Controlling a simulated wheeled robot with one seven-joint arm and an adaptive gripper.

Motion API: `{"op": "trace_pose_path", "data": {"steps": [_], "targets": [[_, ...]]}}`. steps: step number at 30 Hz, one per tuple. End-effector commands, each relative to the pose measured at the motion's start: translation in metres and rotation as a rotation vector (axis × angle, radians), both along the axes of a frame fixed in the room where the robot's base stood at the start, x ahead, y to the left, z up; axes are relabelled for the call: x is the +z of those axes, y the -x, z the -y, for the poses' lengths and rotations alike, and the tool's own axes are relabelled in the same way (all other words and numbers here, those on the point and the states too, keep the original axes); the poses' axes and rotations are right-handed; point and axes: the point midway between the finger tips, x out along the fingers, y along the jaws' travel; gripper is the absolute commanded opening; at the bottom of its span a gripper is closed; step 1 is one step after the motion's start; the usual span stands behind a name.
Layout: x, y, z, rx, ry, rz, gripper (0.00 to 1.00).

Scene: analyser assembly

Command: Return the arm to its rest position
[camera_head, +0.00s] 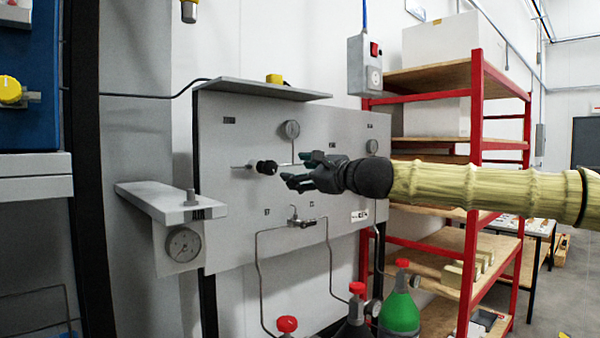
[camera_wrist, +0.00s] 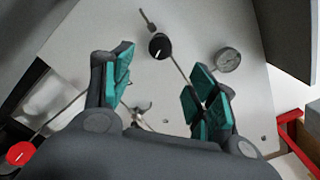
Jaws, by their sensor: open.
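My gripper (camera_head: 296,172) is open and empty, held out on my arm from the right in front of the grey gas panel (camera_head: 235,225). A black knob (camera_head: 266,167) on the panel is just left of the fingertips in the head view. The knob (camera_wrist: 159,47) shows beyond the fingers in the wrist view, apart from them.
Gauges (camera_head: 290,129) and a small valve (camera_head: 302,222) sit on the panel. A shelf (camera_head: 170,200) juts out at left. Gas bottles with red caps, one green (camera_head: 399,312), stand below. A red-framed rack (camera_head: 476,150) with wooden shelves is behind my arm.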

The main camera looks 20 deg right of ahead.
Motion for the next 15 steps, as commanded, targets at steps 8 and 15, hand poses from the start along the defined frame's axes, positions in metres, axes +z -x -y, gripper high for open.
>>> {"op": "trace_pose_path", "data": {"steps": [8,15], "targets": [[-0.004,-0.001,-0.002,0.001,0.008,-0.005,0.58],[-0.086,-0.020,-0.036,0.015,0.168,-0.084,0.58]]}}
